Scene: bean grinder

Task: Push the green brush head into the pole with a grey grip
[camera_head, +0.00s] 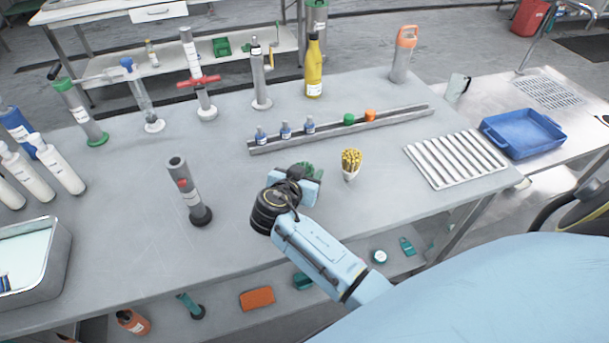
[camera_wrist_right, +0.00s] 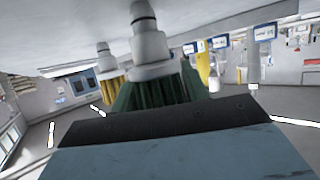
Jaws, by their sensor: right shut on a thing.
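The green brush head (camera_wrist_right: 150,92) is in my right gripper (camera_head: 303,176). In the right wrist view its dark green bristles are close to the jaw, with a pale grey socket (camera_wrist_right: 150,45) beyond them. In the head view only a bit of green (camera_head: 310,169) shows beside the gripper, above the table. A grey pole-like tube (camera_head: 188,190) with a red mark and a dark round base stands upright on the table, left of my right gripper and apart from it. It seems to be the grey-gripped pole. My left gripper is not in view.
A yellow-bristled brush head (camera_head: 351,164) stands right of my gripper. A grey rail (camera_head: 340,130) with small bottles and caps lies behind. Several stands line the back left, near a yellow bottle (camera_head: 314,68). A ribbed tray (camera_head: 456,159) lies right. Table between gripper and tube is clear.

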